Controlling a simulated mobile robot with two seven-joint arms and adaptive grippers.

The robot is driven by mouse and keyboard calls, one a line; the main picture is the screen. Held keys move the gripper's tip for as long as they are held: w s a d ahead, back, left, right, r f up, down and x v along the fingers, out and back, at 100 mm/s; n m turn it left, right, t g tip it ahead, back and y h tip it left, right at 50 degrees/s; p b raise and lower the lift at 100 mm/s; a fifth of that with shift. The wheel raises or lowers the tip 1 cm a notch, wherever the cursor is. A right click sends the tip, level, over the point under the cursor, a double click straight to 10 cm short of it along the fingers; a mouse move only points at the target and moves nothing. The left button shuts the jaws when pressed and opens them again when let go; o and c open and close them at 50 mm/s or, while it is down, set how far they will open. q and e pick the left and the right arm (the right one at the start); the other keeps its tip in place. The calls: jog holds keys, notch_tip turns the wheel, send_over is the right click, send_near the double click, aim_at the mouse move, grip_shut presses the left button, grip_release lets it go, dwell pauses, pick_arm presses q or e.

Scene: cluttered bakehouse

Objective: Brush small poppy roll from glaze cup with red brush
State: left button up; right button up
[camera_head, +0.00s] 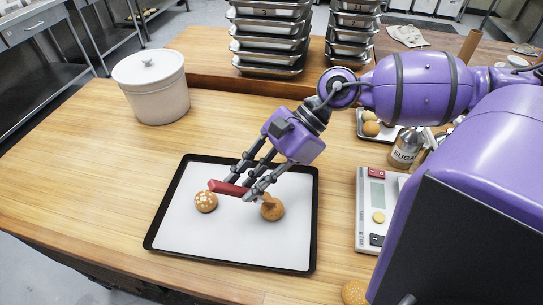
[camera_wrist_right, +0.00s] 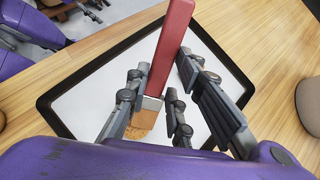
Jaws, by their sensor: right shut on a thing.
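My right gripper (camera_head: 254,188) is shut on the red brush (camera_head: 228,189), above a dark-rimmed tray (camera_head: 179,232) with a white lining. The red handle points left; in the right wrist view the brush (camera_wrist_right: 173,45) lies between the fingers, its pale metal collar towards the palm. A brown roll (camera_head: 272,209) sits on the tray just below the fingers, partly hidden; I cannot tell whether the bristles touch it. A second roll with pale flecks (camera_head: 206,202) sits to its left. I cannot make out a glaze cup. My left gripper is not in view.
A white lidded pot (camera_head: 151,88) stands at the back left. A scale (camera_head: 367,230) and a sugar jar (camera_head: 404,154) stand right of the tray, near my arm. Stacked metal trays (camera_head: 268,48) stand behind. The table left of the tray is clear.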

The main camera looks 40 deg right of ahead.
jog(key=shift+s+a+r+p, duration=0.15)
jog(key=shift+s+p, duration=0.4)
jog(key=shift+s, duration=0.35)
jog(key=shift+w+f+b, duration=0.25)
jog(key=shift+w+b, duration=0.15)
jog(key=shift+w, duration=0.45)
jog(key=shift+s+r+p, duration=0.2)
jog(key=shift+s+p, duration=0.3)
jog(key=shift+s, duration=0.4)
jog(key=shift+w+f+b, duration=0.15)
jog(key=shift+w+b, duration=0.35)
jog(key=shift+w, duration=0.4)
jog(key=shift+s+r+p, duration=0.2)
jog(key=shift+s+p, duration=0.15)
jog(key=shift+s, duration=0.1)
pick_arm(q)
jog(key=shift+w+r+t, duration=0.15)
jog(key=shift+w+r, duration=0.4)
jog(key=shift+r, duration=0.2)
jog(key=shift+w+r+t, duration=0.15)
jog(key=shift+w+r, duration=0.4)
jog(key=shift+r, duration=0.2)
pick_arm(e)
jog(key=shift+s, duration=0.45)
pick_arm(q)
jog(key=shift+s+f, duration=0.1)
